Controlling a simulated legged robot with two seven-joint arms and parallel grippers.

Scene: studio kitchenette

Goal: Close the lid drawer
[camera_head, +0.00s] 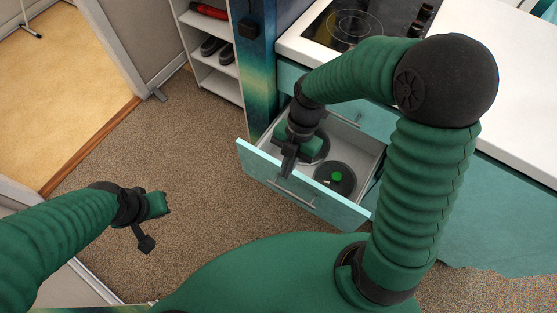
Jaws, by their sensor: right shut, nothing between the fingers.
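The lid drawer (300,196) is pulled out from the teal kitchen unit, with a teal front and a bar handle (291,192). Inside lie dark round lids (336,179); one has a green knob and another is partly hidden by my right gripper. My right gripper (287,172) is shut and empty, over the drawer near the inner side of its front. I cannot tell whether it touches the front. My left gripper (150,243) hangs over the carpet at the left, away from the drawer; its fingers show too poorly to tell if they are open.
A white counter (482,113) with a black hob (372,20) is above the drawer. Another teal drawer (362,122) sits above the open one. A shoe shelf (215,82) and a coloured panel (256,75) stand to the left. Carpet (160,160) is clear in front.

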